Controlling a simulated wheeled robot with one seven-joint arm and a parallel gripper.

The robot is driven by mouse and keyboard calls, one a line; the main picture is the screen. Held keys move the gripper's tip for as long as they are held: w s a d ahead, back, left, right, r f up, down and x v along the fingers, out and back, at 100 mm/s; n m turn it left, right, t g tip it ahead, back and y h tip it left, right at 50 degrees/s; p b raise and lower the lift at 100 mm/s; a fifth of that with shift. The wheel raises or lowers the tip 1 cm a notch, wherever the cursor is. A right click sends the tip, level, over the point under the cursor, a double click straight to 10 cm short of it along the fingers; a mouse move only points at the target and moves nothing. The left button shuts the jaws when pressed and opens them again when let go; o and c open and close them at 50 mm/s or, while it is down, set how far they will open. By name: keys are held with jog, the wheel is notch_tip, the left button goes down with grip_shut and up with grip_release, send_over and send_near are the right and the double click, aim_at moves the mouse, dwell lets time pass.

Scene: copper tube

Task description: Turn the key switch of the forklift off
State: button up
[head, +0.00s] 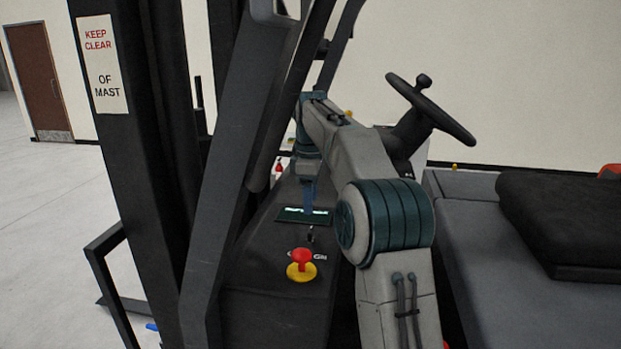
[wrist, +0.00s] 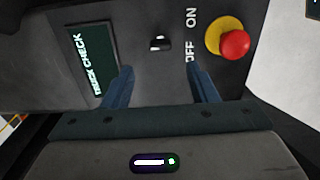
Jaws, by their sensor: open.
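The key switch (wrist: 160,42) is a small dark part with a bright edge on the forklift's dark panel, between the display and the emergency button. ON and OFF lettering stands to its right in the wrist view. It is tiny in the head view (head: 311,233), below the display. Which label the key points at I cannot tell. My gripper (wrist: 160,68) is open and empty, one blue finger on either side of the key's line. Its fingertips stop short of the key in the picture; the height gap is unclear. In the head view my gripper (head: 308,206) hangs over the display.
The lit TRUCK CHECK display (wrist: 91,60) lies left of the key in the wrist view. The red and yellow emergency button (wrist: 234,45) is on the right, close to one finger. A steering wheel (head: 432,108), black seat (head: 560,222) and dark mast post (head: 150,130) surround the panel.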

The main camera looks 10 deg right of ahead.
jog(key=shift+r, duration=2.65)
